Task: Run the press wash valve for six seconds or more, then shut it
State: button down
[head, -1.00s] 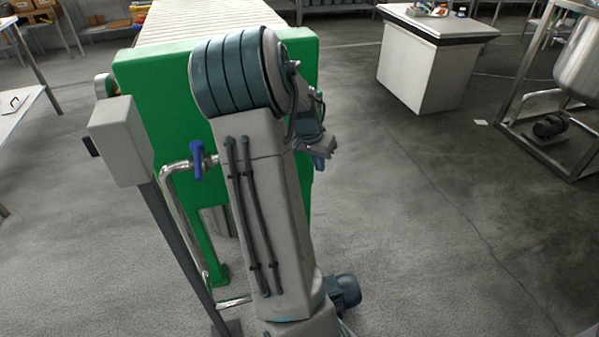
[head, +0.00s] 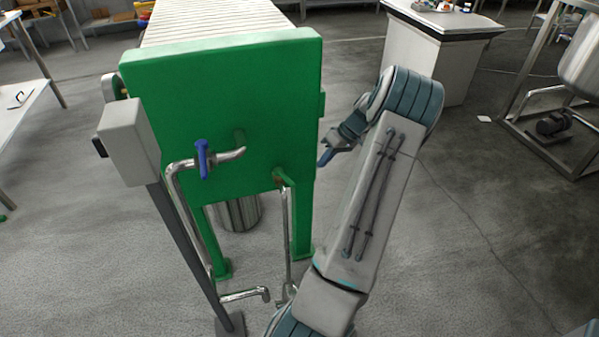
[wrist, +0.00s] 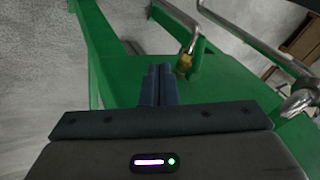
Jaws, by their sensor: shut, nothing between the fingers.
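The wash valve has a blue lever handle (head: 202,158) on a bent steel pipe (head: 180,195) in front of the green press end plate (head: 260,110). The handle stands upright, across the pipe's short horizontal outlet. My gripper (head: 325,158) is at the right edge of the green plate, well apart from the handle. In the wrist view my gripper's dark fingers (wrist: 158,85) are together and empty, pointing at the green press frame (wrist: 125,60). A brass fitting (wrist: 183,64) on a steel pipe shows just beyond them. The blue handle is not seen in the wrist view.
A grey box (head: 128,140) on a post stands left of the pipe. A second thin steel pipe (head: 286,230) rises to the plate's lower right. A metal cylinder (head: 238,212) is under the press. A white cabinet (head: 435,70) stands behind at right; the floor between is clear.

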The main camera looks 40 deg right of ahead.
aim_at(286, 179)
jog(key=w+a+f+n+t, duration=0.1)
jog(key=w+a+f, duration=0.3)
jog(key=a, duration=0.2)
jog(key=shift+w+a+f+n+t+y+b, duration=0.15)
jog(key=shift+a+f+n+t+y+b, duration=0.15)
jog(key=shift+a+n+t, duration=0.1)
dwell(0.4)
jog(key=shift+s+a+m+t+h+b, duration=0.15)
jog(key=shift+a+m+h+b, duration=0.05)
jog(key=shift+a+m+b, duration=0.2)
jog(key=shift+s+a+m+t+h+b, duration=0.1)
jog(key=shift+a+m+t+h+b, duration=0.15)
jog(key=shift+a, duration=0.2)
